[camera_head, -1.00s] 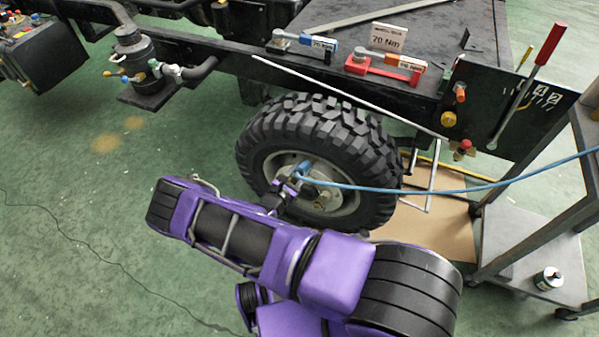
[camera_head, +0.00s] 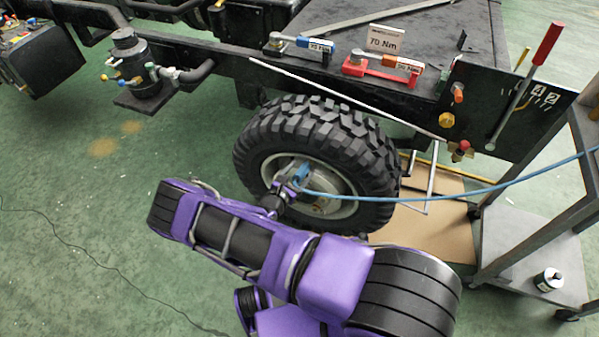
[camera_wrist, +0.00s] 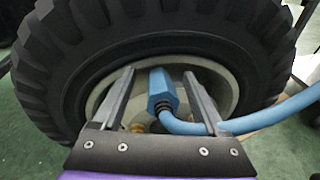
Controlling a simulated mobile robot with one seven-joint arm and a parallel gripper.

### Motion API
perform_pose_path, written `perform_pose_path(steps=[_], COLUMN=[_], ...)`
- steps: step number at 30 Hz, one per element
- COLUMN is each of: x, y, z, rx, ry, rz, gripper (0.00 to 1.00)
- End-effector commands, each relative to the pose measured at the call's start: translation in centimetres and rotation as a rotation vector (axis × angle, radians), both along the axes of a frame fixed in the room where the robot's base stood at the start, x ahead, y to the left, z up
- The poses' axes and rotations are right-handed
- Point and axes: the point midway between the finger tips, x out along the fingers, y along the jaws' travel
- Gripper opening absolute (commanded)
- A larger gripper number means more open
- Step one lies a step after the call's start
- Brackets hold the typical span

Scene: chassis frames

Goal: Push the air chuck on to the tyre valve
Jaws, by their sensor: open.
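The blue air chuck (camera_wrist: 161,90) with its blue hose (camera_wrist: 270,113) is at the wheel rim in the wrist view. It stands between the two spread fingers of my gripper (camera_wrist: 160,82), with gaps on both sides. In the head view the chuck (camera_head: 301,172) shows at the upper part of the hub, beside my gripper (camera_head: 293,183). The tyre (camera_head: 330,130) is black with chunky tread around a pale rim (camera_head: 345,185). The tyre valve is not visible; I cannot tell whether the chuck sits on it.
The hose runs right past a grey cart (camera_head: 520,235) carrying a can (camera_head: 548,280). Two torque wrenches, one blue (camera_head: 318,46) and one red (camera_head: 370,67), lie on the chassis above. A panel with a red-handled lever (camera_head: 545,45) is at right.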

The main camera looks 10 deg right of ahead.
Motion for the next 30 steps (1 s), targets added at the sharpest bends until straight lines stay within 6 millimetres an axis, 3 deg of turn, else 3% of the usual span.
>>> perform_pose_path(steps=[8,21,30], x=[-1.7,-9.3,-12.3], y=[1.7,8.5,11.0], z=[0.6,3.0,3.8], rx=[0.001,0.001,-0.001], ry=[0.001,0.0,0.0], rz=[0.002,0.003,0.001], gripper=[0.76,0.76,0.76])
